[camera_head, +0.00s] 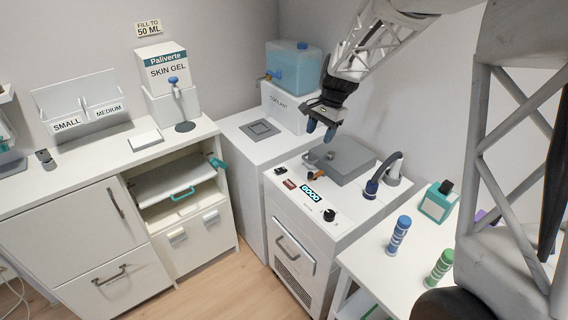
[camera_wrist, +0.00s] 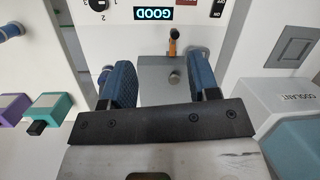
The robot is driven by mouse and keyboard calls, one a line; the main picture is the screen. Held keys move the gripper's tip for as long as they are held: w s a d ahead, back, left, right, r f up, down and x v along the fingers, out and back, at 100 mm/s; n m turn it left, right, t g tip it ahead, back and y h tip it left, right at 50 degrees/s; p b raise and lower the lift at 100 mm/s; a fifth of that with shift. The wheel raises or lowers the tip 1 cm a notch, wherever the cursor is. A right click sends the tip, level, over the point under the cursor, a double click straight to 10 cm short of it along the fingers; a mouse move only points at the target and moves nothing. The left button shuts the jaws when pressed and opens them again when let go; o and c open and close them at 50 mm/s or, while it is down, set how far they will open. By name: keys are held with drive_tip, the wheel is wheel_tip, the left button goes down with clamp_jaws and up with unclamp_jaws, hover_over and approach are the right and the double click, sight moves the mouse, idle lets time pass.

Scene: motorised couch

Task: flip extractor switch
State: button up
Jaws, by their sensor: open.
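The white console (camera_head: 300,215) has a small black switch (camera_head: 281,170) at the left of its top panel. A reddish switch or label (camera_head: 290,184) sits beside it. I cannot read which one is the extractor switch. In the wrist view, OFF and ON markings (camera_wrist: 217,9) show at the top edge, and the switch there is cut off. My gripper (camera_head: 321,129) is open and empty, above the console's grey lidded box (camera_head: 342,160).
A lit GOOD display (camera_wrist: 153,13), a black dial (camera_head: 329,215) and an orange lever (camera_head: 309,172) are on the console. A blue-tipped hose (camera_head: 371,187) stands right of the box. The coolant tank (camera_head: 293,68) is behind. Blue (camera_head: 399,235) and green (camera_head: 439,268) cylinders stand at right.

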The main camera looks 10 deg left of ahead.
sight(281, 169)
drive_tip(key=w+a+f+m, duration=0.1)
drive_tip(key=w+a+f, duration=0.4)
drive_tip(key=f, duration=0.2)
drive_tip(key=w+a+f+m+g, duration=0.1)
drive_tip(key=w+a+f, duration=0.4)
drive_tip(key=f, duration=0.3)
drive_tip(key=shift+w+a+m+g+y, duration=0.3)
drive_tip(key=shift+w, duration=0.15)
drive_tip(key=shift+x, duration=3.9)
drive_tip(key=shift+c, duration=0.4)
